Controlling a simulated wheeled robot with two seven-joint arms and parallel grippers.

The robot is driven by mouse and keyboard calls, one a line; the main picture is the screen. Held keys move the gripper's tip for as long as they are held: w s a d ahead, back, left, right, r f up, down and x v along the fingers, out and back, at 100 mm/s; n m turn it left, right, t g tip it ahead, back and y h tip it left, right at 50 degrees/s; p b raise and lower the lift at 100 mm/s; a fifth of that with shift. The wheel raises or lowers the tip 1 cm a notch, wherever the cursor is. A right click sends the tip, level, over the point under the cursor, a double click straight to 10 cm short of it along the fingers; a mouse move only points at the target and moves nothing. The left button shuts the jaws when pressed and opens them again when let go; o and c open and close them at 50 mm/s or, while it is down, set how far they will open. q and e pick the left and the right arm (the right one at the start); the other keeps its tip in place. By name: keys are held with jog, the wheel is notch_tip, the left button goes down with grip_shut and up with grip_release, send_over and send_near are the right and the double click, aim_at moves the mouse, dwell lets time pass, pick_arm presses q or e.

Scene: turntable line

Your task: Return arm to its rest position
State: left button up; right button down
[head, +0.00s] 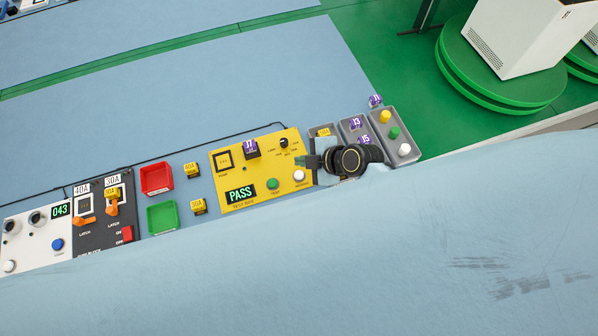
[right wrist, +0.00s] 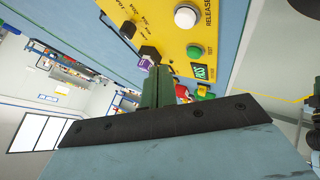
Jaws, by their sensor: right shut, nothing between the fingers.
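My right gripper (head: 312,161) is at the right edge of the yellow test box (head: 231,167), over the nearest part of the grey trays. Its green fingers are together with nothing between them. In the right wrist view the shut fingers (right wrist: 158,86) show in front of the yellow test box (right wrist: 165,20). The box display (head: 240,194) reads PASS. A purple block marked 17 (head: 251,149) sits at the top of the box. My left gripper is not in view.
Grey trays (head: 405,151) beside the gripper hold purple blocks and coloured knobs. Red (head: 157,178) and green (head: 162,217) bins, yellow 40A and 30A blocks, and a black latch panel (head: 101,235) lie to the left. The blue mat behind is clear.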

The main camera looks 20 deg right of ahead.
dwell(0.4)
jog(key=s+d+r+m+g+h, duration=0.25)
jog(key=s+d+r+m, duration=0.25)
jog(key=s+r+m, duration=0.3)
jog(key=s+d+r+m+g+h, duration=0.1)
jog(key=s+d+r+m+h, duration=0.4)
jog(key=s+m, duration=0.4)
jog(key=s+f+n+y+b, duration=0.1)
jog(key=s+f+b, duration=0.15)
jog(key=f, duration=1.35)
jog(key=s+f+b, duration=0.1)
jog(key=f+b, duration=0.3)
jog(key=f, duration=1.2)
jog(key=s+d+f+g+b, duration=0.2)
jog(key=s+f+b, duration=0.3)
jog(key=s+f, duration=1.1)
notch_tip(320, 180, down, 3)
jog(key=shift+d+n, duration=0.15)
jog(key=shift+n, duration=0.15)
